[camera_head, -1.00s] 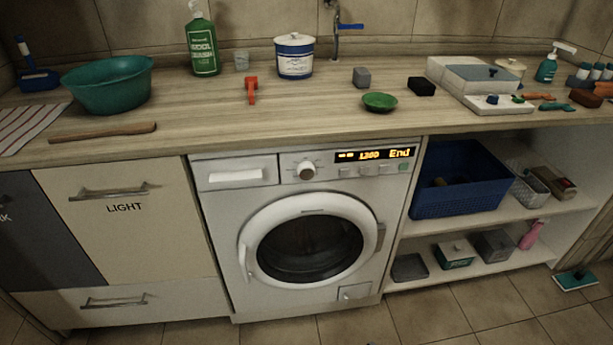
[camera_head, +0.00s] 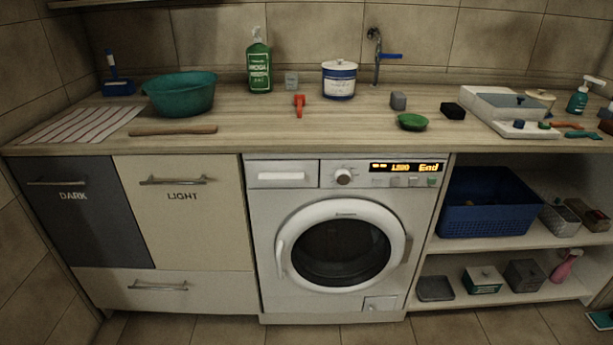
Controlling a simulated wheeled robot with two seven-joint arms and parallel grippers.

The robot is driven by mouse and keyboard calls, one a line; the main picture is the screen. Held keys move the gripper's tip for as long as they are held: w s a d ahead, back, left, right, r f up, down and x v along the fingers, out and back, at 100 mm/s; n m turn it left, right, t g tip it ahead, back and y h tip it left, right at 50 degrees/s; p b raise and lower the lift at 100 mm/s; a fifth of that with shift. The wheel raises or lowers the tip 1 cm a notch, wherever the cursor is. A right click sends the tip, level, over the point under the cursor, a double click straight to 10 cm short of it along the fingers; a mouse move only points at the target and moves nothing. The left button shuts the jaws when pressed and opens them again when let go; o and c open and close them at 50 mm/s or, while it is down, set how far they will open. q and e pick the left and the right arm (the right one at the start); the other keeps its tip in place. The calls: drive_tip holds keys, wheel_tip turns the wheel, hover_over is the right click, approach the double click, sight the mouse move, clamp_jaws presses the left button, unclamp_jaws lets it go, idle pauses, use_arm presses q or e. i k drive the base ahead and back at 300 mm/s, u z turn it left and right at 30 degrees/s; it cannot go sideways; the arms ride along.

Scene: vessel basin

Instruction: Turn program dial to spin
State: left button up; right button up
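The dial's pointer position is too small to read. The round door (camera_head: 341,251) looks closed. Neither of my grippers shows in the head view.
A wooden counter (camera_head: 350,125) runs above the machine, holding a teal basin (camera_head: 180,94), a green bottle (camera_head: 259,66) and a white tub (camera_head: 339,80). Dark and light laundry cabinets stand left. Open shelves with a blue basket (camera_head: 486,220) stand right. Floor shows in front.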

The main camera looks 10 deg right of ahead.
sight(342, 175)
drive_tip(key=u, duration=0.1)
drive_tip(key=i, duration=1)
drive_tip(key=z, duration=0.5)
